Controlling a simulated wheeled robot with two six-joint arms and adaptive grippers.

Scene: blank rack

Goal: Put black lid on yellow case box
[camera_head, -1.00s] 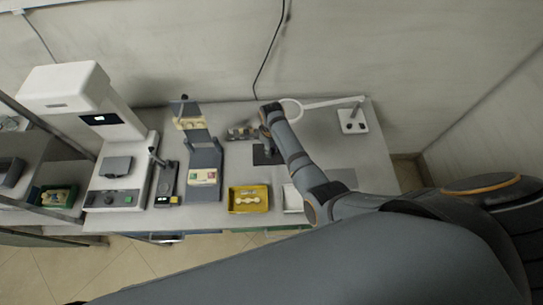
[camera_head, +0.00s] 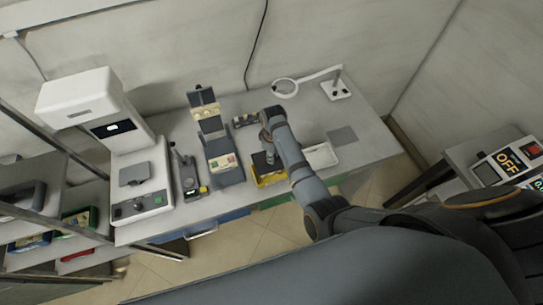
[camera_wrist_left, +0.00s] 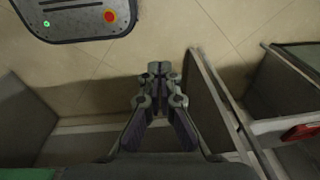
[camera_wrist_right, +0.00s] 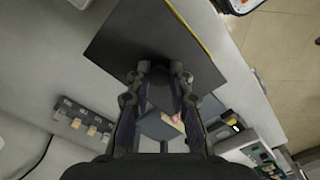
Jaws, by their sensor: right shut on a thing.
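The black lid (camera_head: 262,159) is a flat dark square held by my right gripper (camera_head: 269,156). It lies over the yellow case box (camera_head: 270,180), whose yellow rim shows along the left and front sides in the head view. In the right wrist view the lid (camera_wrist_right: 135,35) fills the area beyond the fingertips (camera_wrist_right: 160,72), and a thin yellow edge (camera_wrist_right: 187,24) shows along one side. I cannot tell whether the lid touches the box. The box's contents are hidden. My left gripper (camera_wrist_left: 159,72) is shut and empty above the floor.
A grey stand (camera_head: 225,168) with a card and a small device (camera_head: 189,178) are left of the box. A white tray (camera_head: 321,155) is to the right. A ring lamp (camera_head: 286,88) and a row of small parts (camera_head: 245,120) are behind. A large white machine (camera_head: 140,190) stands at left.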

